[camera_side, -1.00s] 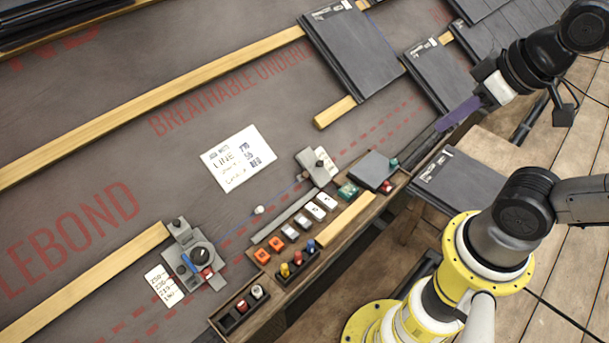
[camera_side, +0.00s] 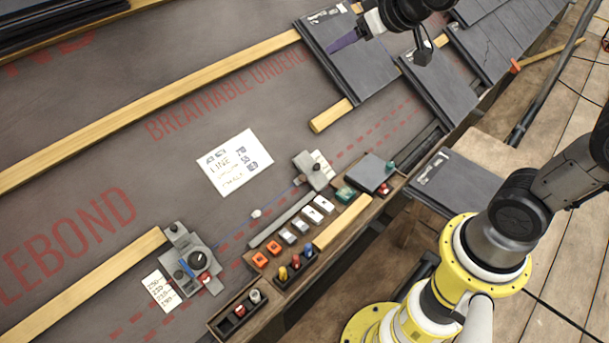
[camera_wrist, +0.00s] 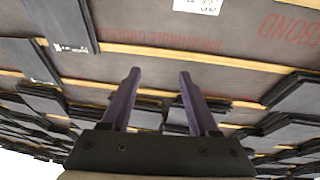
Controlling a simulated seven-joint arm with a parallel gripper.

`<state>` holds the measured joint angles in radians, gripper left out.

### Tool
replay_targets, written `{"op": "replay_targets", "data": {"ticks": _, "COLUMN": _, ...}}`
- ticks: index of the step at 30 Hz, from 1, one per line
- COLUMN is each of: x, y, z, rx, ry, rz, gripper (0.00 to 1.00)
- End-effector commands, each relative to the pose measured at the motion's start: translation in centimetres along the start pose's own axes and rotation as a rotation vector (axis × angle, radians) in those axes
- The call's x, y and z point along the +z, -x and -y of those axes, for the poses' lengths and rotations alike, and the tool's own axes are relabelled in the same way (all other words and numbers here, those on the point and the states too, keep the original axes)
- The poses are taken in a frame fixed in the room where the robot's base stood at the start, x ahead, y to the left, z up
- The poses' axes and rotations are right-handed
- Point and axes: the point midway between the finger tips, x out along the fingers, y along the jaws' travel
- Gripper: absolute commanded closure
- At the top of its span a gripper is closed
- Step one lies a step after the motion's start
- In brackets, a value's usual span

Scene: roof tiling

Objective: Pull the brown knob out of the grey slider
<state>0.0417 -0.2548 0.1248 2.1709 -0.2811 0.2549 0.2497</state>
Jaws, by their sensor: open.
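A grey slider block (camera_side: 306,162) with a small dark knob (camera_side: 317,167) on it sits on the dark underlay, at the upper end of a thin blue line. The knob's brown colour cannot be made out at this size. A larger grey device (camera_side: 190,266) with a round black dial and a blue part sits at the line's lower left end; it also bears a small dark knob (camera_side: 174,227). My gripper (camera_side: 338,43) is above the slate tiles at the top, well away from both. In the wrist view its two purple fingers (camera_wrist: 158,75) are apart with nothing between them.
A wooden tray (camera_side: 262,262) holds orange, white and grey blocks and coloured pegs. A small dark box (camera_side: 226,326) holds a red and a white knob. A white note sheet (camera_side: 235,163) lies on the underlay. Slate tiles (camera_side: 345,60) and wooden battens (camera_side: 140,108) lie around.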

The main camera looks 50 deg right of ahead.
Motion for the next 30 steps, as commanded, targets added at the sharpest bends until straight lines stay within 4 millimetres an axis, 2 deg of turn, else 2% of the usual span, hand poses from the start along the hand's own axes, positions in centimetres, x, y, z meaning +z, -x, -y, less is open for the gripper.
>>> {"op": "replay_targets", "data": {"ticks": 1, "x": -0.2, "y": -2.8, "z": 0.0, "rx": -0.002, "ry": 0.006, "rz": 0.017, "gripper": 0.39}}
{"op": "replay_targets", "data": {"ticks": 5, "x": -0.2, "y": -9.1, "z": 0.2, "rx": -0.016, "ry": 0.021, "rz": 0.038, "gripper": 0.39}}
{"op": "replay_targets", "data": {"ticks": 8, "x": 1.1, "y": -14.0, "z": 0.3, "rx": -0.032, "ry": 0.03, "rz": 0.07, "gripper": 0.39}}
{"op": "replay_targets", "data": {"ticks": 11, "x": 3.4, "y": -18.9, "z": 0.5, "rx": -0.051, "ry": 0.039, "rz": 0.114, "gripper": 0.39}}
{"op": "replay_targets", "data": {"ticks": 14, "x": 6.8, "y": -23.5, "z": 0.6, "rx": -0.071, "ry": 0.043, "rz": 0.17, "gripper": 0.39}}
{"op": "replay_targets", "data": {"ticks": 18, "x": 12.9, "y": -28.6, "z": 0.5, "rx": -0.093, "ry": 0.048, "rz": 0.272, "gripper": 0.39}}
{"op": "replay_targets", "data": {"ticks": 21, "x": 17.3, "y": -30.9, "z": 0.4, "rx": -0.099, "ry": 0.047, "rz": 0.352, "gripper": 0.39}}
{"op": "replay_targets", "data": {"ticks": 24, "x": 20.9, "y": -32.0, "z": 0.2, "rx": -0.1, "ry": 0.038, "rz": 0.417, "gripper": 0.39}}
{"op": "replay_targets", "data": {"ticks": 27, "x": 22.8, "y": -32.4, "z": 0.1, "rx": -0.101, "ry": 0.032, "rz": 0.453, "gripper": 0.39}}
{"op": "replay_targets", "data": {"ticks": 30, "x": 23.5, "y": -32.8, "z": 0.0, "rx": -0.1, "ry": 0.028, "rz": 0.463, "gripper": 0.39}}
